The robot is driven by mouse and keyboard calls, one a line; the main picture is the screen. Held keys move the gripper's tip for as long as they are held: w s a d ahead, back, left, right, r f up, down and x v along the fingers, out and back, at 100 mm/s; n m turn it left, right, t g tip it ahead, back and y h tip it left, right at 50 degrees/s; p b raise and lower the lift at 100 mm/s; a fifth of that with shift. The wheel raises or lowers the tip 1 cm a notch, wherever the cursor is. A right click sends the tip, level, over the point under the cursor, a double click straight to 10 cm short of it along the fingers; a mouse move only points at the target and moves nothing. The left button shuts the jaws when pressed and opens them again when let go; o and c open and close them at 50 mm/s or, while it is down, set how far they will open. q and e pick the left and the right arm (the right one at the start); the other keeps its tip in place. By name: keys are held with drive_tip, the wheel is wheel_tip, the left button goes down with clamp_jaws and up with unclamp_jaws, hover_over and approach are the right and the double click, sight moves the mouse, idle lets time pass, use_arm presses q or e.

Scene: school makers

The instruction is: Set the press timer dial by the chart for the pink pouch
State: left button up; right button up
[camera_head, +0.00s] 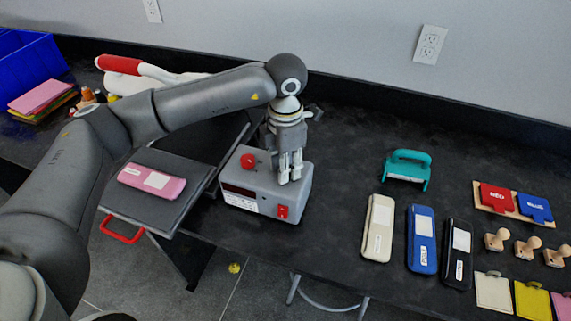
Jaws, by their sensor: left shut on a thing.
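The pink pouch (135,182) lies flat on a dark grey plate (183,213) with a red handle, at the left. The grey press control box (225,184) stands to its right, with a red knob (248,160) on top, a dark display, a white label (240,203) and a red switch (283,211) on its front. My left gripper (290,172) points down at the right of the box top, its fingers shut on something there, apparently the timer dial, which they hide. I cannot make out a chart or a dial setting. My right gripper is not in view.
Cream (379,228), blue (421,240) and black (458,254) pouches lie to the right. A teal-handled tool (407,170) stands behind them. Red and blue cards, wooden stamps and coloured tags are at far right. Dark table is clear between box and pouches.

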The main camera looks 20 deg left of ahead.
use_arm(q)
drive_tip(key=o, duration=1)
drive_tip(key=shift+o, duration=0.2)
drive_tip(key=shift+r, duration=0.1)
wheel_tip(320, 180, up, 12)
